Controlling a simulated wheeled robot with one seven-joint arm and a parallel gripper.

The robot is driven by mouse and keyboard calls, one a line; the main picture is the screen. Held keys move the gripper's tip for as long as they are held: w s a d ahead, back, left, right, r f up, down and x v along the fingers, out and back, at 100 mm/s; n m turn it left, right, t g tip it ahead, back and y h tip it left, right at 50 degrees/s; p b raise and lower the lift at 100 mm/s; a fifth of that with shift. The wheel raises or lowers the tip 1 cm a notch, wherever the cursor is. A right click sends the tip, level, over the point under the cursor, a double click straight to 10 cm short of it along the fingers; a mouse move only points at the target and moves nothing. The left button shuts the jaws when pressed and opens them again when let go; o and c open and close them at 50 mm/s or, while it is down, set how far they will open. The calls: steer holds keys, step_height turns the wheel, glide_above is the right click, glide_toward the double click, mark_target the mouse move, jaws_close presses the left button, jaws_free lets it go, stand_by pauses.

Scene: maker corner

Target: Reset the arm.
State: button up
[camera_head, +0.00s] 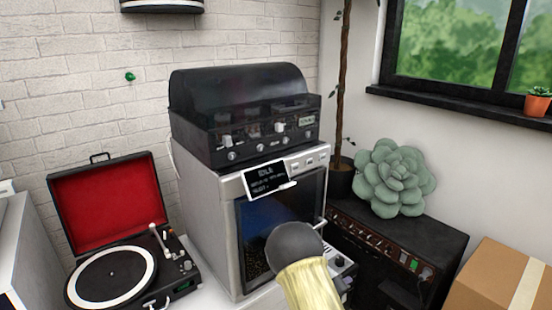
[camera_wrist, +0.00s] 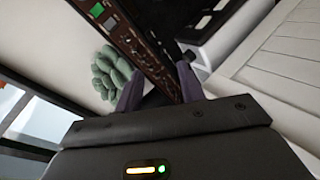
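My gripper (camera_wrist: 158,82) shows in the wrist view with its two dark fingers apart and nothing held between them. The black amplifier (camera_wrist: 142,45) with its brown control panel lies behind the gap between the fingers, and a green succulent-shaped cushion (camera_wrist: 110,72) is left of them. In the head view, part of my arm rises from the bottom middle, in front of the oven-like machine (camera_head: 212,225). I cannot make out my gripper's fingers there.
The head view shows an open record player (camera_head: 112,277) at left and a dark-lidded unit (camera_head: 240,100) on the machine. At right are the same amplifier (camera_head: 440,255), the cushion (camera_head: 395,180) on it, a cardboard box (camera_head: 500,280) and a potted plant (camera_head: 341,180).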

steer(key=s+a+r+m+g+y, duration=0.1)
steer(key=s+a+r+g+y, duration=0.15)
steer(key=s+r, duration=0.55)
steer(key=s+a+r+m+g+y, duration=0.1)
steer(key=s+r+m+g+y, duration=0.15)
steer(key=s, duration=0.85)
steer(key=s+a+r+m+g+y, duration=0.15)
steer(key=s+r+y, duration=0.35)
steer(key=s, duration=0.5)
step_height(320, 180, up, 36)
steer(key=h+p, duration=0.1)
steer(key=p, duration=3.4)
steer(key=shift+w+a+f+n, duration=0.15)
steer(key=shift+w+n, duration=0.15)
steer(key=shift+w, duration=0.05)
steer(key=shift+w+g, duration=0.15)
steer(key=shift+g, duration=0.1)
steer(key=shift+s, duration=0.2)
